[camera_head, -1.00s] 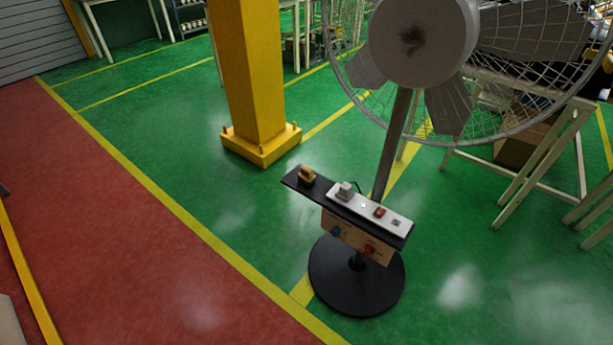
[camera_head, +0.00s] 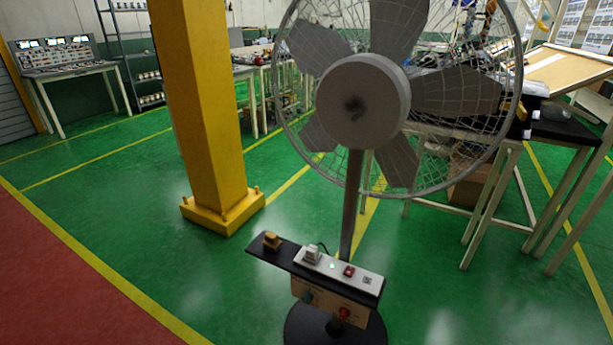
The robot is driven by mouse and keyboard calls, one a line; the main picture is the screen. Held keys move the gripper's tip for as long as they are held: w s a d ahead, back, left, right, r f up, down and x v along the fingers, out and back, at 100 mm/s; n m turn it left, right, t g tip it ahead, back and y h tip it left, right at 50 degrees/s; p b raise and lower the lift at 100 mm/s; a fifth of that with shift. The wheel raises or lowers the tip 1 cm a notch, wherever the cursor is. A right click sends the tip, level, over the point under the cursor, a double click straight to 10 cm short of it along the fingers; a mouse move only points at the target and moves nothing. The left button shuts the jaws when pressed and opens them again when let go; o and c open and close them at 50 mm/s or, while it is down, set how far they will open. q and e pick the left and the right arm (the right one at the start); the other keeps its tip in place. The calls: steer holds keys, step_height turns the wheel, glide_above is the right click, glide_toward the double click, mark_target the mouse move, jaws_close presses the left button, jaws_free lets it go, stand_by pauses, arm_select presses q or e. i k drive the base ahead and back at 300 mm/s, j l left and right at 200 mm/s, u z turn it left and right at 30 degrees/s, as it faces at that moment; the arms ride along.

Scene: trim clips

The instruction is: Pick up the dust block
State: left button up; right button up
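A small tan-yellow block (camera_head: 271,241) sits on the left end of a narrow black shelf (camera_head: 262,253) on the fan's stand. It may be the dust block, but I cannot tell for sure. A white power strip (camera_head: 338,269) with a white plug (camera_head: 312,254) and a red switch lies to its right on the same shelf. Neither of my grippers shows in the head view.
A large caged fan (camera_head: 363,100) stands on a round black base (camera_head: 300,326). A yellow pillar (camera_head: 205,110) is behind to the left. Tables with goods stand at the right, including a black-topped one (camera_head: 565,130). Green floor (camera_head: 100,225) is open at left.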

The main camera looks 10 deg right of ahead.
mark_target(271, 243)
steer(key=i+l+u, duration=0.15)
steer(key=i+u, duration=0.2)
steer(key=i+l+u, duration=0.4)
steer(key=i, duration=0.15)
steer(key=j, duration=0.1)
